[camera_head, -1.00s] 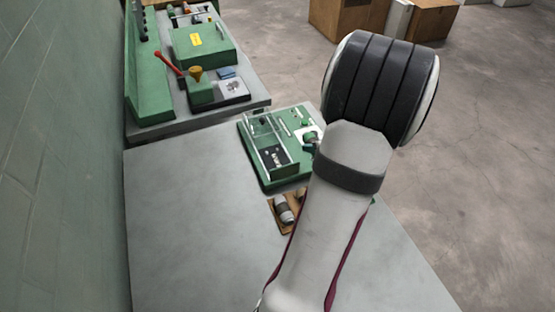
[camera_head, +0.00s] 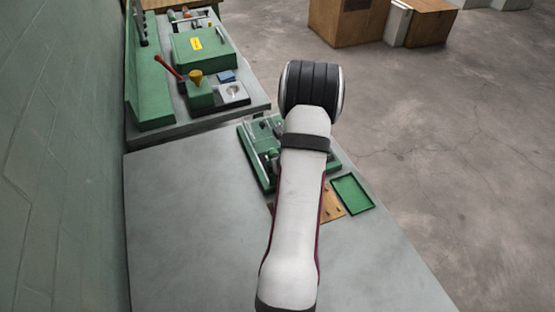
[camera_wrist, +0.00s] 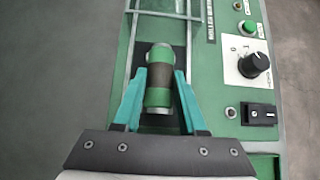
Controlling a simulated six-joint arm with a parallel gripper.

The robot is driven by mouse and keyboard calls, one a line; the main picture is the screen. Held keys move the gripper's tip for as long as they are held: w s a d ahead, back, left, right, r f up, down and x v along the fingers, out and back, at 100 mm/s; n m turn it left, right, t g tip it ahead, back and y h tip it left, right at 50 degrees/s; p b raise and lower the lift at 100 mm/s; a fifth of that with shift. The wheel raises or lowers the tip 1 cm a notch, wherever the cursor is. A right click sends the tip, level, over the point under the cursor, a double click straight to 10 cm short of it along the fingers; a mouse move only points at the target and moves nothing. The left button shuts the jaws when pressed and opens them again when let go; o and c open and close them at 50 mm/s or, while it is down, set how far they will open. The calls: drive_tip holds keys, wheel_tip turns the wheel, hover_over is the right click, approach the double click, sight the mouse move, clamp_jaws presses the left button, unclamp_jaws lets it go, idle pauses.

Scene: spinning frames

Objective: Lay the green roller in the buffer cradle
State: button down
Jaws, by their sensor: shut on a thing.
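My gripper (camera_wrist: 159,82) has teal fingers, shut on the roller from both sides. The roller is over a dark recess in the green machine panel (camera_wrist: 217,100), below a clear-framed window; I cannot tell whether it touches the panel. In the head view my arm hides the gripper and roller, and covers part of the green machine (camera_head: 249,160). I cannot make out for certain which part is the buffer cradle.
A black knob (camera_wrist: 254,64) and black switch (camera_wrist: 259,114) stand up right of the gripper. A brown board (camera_head: 333,206) with small pegs and a green tray (camera_head: 352,195) lie on the grey table (camera_head: 190,220). The table's left side is clear. More green equipment (camera_head: 205,52) stands behind.

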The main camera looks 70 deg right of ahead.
drive_tip(key=shift+c, duration=2.3)
unclamp_jaws()
